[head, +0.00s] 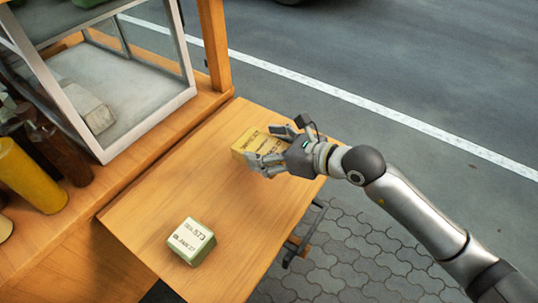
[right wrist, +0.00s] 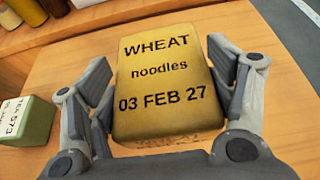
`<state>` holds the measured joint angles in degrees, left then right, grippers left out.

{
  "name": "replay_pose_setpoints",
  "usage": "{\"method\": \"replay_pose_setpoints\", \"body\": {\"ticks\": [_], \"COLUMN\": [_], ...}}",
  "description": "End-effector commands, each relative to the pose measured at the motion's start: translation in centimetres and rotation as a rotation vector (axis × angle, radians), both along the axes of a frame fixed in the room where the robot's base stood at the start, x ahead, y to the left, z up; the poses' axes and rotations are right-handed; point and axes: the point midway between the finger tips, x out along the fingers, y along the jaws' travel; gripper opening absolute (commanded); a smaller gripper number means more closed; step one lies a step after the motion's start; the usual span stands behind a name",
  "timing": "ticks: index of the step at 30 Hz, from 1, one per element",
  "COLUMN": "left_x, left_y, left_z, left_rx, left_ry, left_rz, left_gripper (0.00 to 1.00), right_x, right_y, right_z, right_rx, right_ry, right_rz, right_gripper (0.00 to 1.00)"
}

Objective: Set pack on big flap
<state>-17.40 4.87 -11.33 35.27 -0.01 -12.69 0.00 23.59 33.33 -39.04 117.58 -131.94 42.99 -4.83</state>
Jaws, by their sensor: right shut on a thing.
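A yellow pack (head: 256,140) is at the far part of the wooden flap (head: 150,222). In the right wrist view the pack (right wrist: 165,82) reads "WHEAT noodles 03 FEB 27". My right gripper (head: 272,147) is shut on it, with a finger on each side in the right wrist view (right wrist: 168,95). The pack is on or just above the flap; I cannot tell whether it touches. The gripper hides part of it in the head view. My left gripper is not in view.
A pale green box (head: 191,242) with a printed label sits on the near part of the flap. A glass-sided case (head: 150,125) stands on the counter at left, with a yellow bottle (head: 30,178) and dark bottles. The middle of the flap is clear. Pavement lies beyond its right edge.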

Motion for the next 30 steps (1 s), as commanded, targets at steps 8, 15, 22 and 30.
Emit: {"method": "replay_pose_setpoints", "body": {"ticks": [8,15,22,30], "left_x": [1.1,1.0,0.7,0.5], "left_y": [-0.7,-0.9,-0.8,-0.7], "left_z": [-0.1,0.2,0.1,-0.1], "left_rx": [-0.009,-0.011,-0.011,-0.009], "left_ry": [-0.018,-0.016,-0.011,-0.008], "left_rz": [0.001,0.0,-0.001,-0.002], "left_gripper": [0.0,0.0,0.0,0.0], "right_x": [1.6,1.7,1.7,1.7], "right_y": [-0.7,-0.6,-0.6,-0.6], "right_z": [-2.1,-4.9,-5.1,-5.4], "right_rx": [0.0,0.001,0.002,0.0], "right_ry": [0.0,-0.002,-0.003,0.0], "right_rz": [-0.001,-0.001,0.0,0.0], "right_gripper": [0.47,0.47,0.47,0.93]}}
